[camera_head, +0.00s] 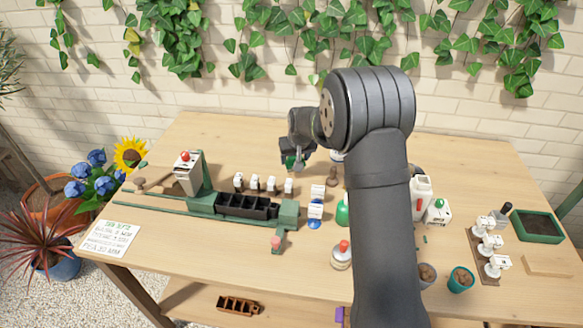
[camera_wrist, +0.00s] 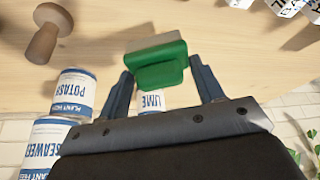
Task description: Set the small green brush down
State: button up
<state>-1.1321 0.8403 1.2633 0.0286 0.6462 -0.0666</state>
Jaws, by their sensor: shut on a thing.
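The small green brush (camera_wrist: 160,66) is between the two fingers of my gripper (camera_wrist: 161,74) in the wrist view. It has a green body and a pale grey strip along its edge. My gripper is shut on it. In the head view my gripper (camera_head: 298,160) is over the back middle of the wooden table (camera_head: 235,150), and a bit of the green brush (camera_head: 289,161) shows beside it. I cannot tell whether the brush touches the table.
A wooden tamper (camera_wrist: 45,35) stands near the brush. White-and-blue cans marked potash (camera_wrist: 75,90), seaweed (camera_wrist: 48,138) and lime (camera_wrist: 151,101) are close to my gripper. A green rig with black cells (camera_head: 246,206) and several small white-topped items (camera_head: 256,183) lie in front.

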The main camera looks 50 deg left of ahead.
aim_at(292, 163)
jog(key=shift+s+a+f, duration=0.35)
jog(key=shift+a+f, duration=0.05)
jog(key=shift+a, duration=0.15)
jog(key=shift+f, duration=1.95)
jog(key=shift+f, duration=0.15)
jog(key=o, duration=1)
jog(key=v, duration=1.2)
jog(key=shift+s+d, duration=0.1)
